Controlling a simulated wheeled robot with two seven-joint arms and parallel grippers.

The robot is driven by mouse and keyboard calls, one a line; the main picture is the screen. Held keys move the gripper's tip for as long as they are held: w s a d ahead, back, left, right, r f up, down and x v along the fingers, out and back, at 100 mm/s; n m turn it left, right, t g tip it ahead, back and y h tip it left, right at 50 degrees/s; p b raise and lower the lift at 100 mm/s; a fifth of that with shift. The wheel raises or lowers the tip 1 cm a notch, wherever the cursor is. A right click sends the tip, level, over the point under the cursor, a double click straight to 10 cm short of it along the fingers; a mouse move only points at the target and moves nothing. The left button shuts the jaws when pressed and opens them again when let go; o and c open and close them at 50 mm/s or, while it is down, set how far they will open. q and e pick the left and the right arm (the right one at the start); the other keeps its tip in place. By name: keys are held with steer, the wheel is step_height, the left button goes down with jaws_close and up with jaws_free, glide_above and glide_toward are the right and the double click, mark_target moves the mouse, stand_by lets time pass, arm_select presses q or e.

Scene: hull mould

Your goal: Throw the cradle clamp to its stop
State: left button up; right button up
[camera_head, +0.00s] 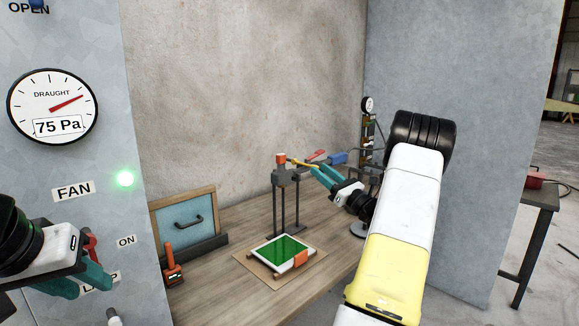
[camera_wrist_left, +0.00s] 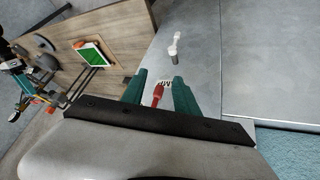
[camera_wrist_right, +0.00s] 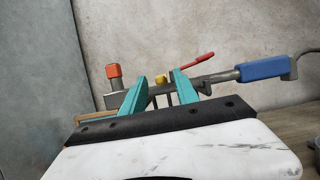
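A grey stand (camera_head: 285,176) with an orange-capped post rises from the bench. A red lever (camera_head: 317,155) shows at its top and in the right wrist view (camera_wrist_right: 199,60); it looks like the clamp's handle, raised at a slant. A grey rod with a blue grip (camera_head: 338,158) lies across the stand. My right gripper (camera_wrist_right: 160,88) is open; a yellow knob (camera_wrist_right: 161,79) shows between its fingers, contact unclear. My left gripper (camera_wrist_left: 160,88) is open at the panel, with a red handle (camera_wrist_left: 158,94) between its fingertips; I cannot tell whether they touch it.
The grey panel (camera_head: 85,150) at left has a draught gauge (camera_head: 52,107) reading 75 Pa and a lit green lamp (camera_head: 125,178).

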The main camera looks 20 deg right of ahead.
mark_target(319, 168)
steer(key=shift+x, duration=1.9)
jaws_close()
